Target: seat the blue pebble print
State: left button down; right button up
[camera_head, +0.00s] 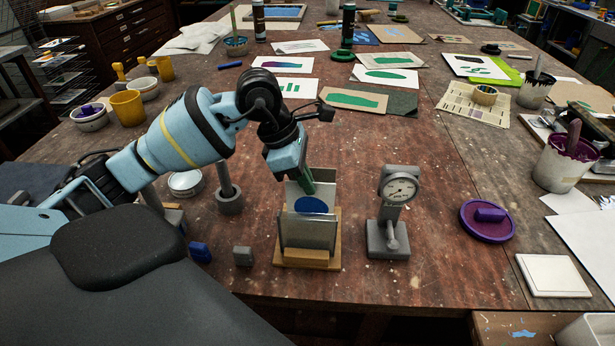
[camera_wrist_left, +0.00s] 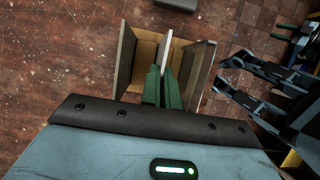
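The blue pebble print (camera_head: 311,205) is a pale upright card with a blue oval. It stands partly inside a holder with a wooden base (camera_head: 307,259) and a grey front plate (camera_head: 307,234), which hides its lower part. My left gripper (camera_head: 304,186) is shut on the card's upper edge from above. In the left wrist view the green fingers (camera_wrist_left: 162,90) pinch the thin white card (camera_wrist_left: 166,51), seen edge-on between the holder's two walls (camera_wrist_left: 126,58). Whether the card's lower edge touches the holder's floor is hidden.
A grey dial gauge (camera_head: 390,212) stands close to the holder's right. A grey post (camera_head: 228,195), a blue block (camera_head: 200,252) and a small grey block (camera_head: 243,256) are to the left. A purple round pad (camera_head: 487,221) lies farther right. Several prints lie at the back.

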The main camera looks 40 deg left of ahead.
pick_arm(q)
jog(key=shift+f, duration=0.2)
jog(key=c, duration=1.6)
grip_release()
jog(key=v, duration=0.6)
jog(key=shift+a+r, duration=0.15)
jog(key=shift+r, duration=0.15)
jog(key=shift+s+a+r, duration=0.2)
jog(key=shift+r, duration=0.35)
jog(key=shift+f, duration=0.1)
